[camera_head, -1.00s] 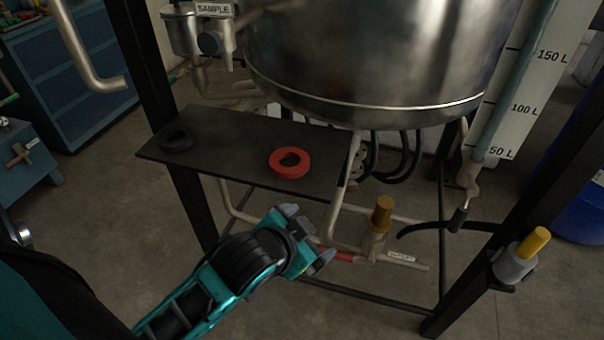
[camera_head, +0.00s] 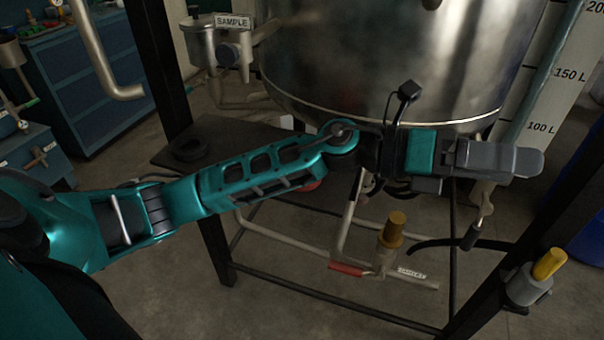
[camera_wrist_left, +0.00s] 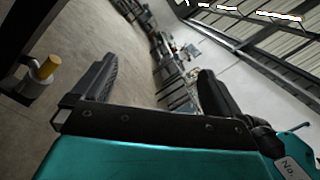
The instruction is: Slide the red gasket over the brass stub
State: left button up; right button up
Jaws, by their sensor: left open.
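The red gasket is a flat ring lying on the dark shelf (camera_head: 235,130). In the head view my left arm hides nearly all of the red gasket (camera_head: 311,186); only a sliver shows below the arm. A brownish-gold brass stub (camera_head: 393,230) stands upright on the low pipework, below my arm. My left gripper (camera_head: 518,160) is in front of the tank, well right of the gasket and above and right of the stub. In the left wrist view its fingers (camera_wrist_left: 158,85) are apart with nothing between them. My right gripper is not in view.
A black ring (camera_head: 190,149) lies on the shelf's left end. A yellow-topped peg (camera_head: 549,264) sits in a grey holder on the right frame post; it also shows in the left wrist view (camera_wrist_left: 46,67). The steel tank (camera_head: 375,60) is close behind my arm.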

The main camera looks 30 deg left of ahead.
pick_arm(q)
jog(key=w+a+f+m+g+y, duration=0.3)
jog(key=a+f+m+g+y, duration=0.1)
jog(key=a+f+m+y, duration=0.55)
jog(key=w+a+r+n+y, duration=0.15)
jog(key=a+y, duration=0.35)
jog(key=a, duration=0.6)
jog(key=a+r+n+y, duration=0.1)
jog(key=a+r+y, duration=0.3)
jog(key=a, duration=0.6)
jog(key=shift+y, duration=0.25)
notch_tip(320, 180, down, 14)
jog(key=shift+r, duration=0.1)
jog(key=shift+r, duration=0.1)
jog(key=c, duration=1)
